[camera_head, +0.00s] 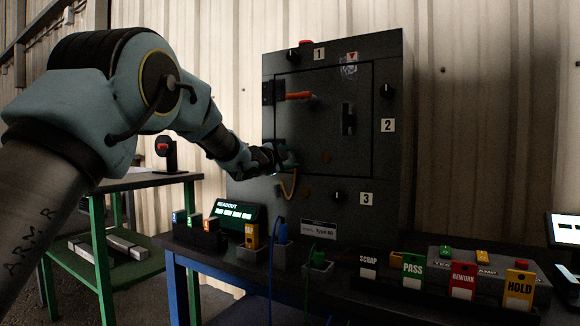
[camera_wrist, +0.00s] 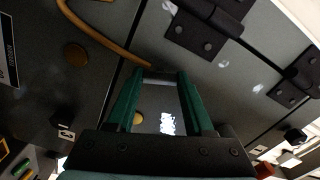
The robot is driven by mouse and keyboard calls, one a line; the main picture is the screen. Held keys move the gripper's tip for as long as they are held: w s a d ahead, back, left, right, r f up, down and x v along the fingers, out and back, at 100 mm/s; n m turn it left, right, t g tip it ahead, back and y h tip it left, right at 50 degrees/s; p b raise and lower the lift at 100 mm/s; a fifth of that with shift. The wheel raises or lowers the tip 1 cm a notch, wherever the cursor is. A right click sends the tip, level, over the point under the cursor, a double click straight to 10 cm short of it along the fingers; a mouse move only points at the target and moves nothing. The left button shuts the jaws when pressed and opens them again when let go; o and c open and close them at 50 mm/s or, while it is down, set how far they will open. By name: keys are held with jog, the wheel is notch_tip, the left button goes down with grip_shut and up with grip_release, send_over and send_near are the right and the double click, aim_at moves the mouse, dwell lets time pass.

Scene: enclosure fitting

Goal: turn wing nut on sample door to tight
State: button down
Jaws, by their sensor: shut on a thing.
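The dark grey enclosure (camera_head: 390,190) stands on a bench, with its sample door (camera_head: 325,140) shut flush in the front face. My gripper (camera_head: 289,159) is at the lower left edge of the door, close to its face. In the wrist view its green fingers (camera_wrist: 162,78) are shut on a small part at the door seam, which I take to be the wing nut. The fingers and the poor light hide most of it, so its turn angle cannot be told. Black hinges (camera_wrist: 205,32) show beside the fingers in the wrist view.
An orange lever (camera_head: 299,96) and a black handle (camera_head: 348,118) stand out from the door. A tan cable (camera_head: 289,188) hangs just below my gripper. Coloured tagged blocks, among them a green PASS block (camera_head: 413,269), and a readout (camera_head: 234,214) crowd the bench front.

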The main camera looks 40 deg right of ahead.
jog(key=shift+f+m+b, duration=0.1)
jog(key=shift+m+b, duration=0.9)
jog(key=shift+m, duration=0.6)
jog(key=shift+c, duration=1.4)
grip_release()
jog(key=shift+a, duration=0.1)
jog(key=v, duration=1)
jog(key=shift+a, duration=0.3)
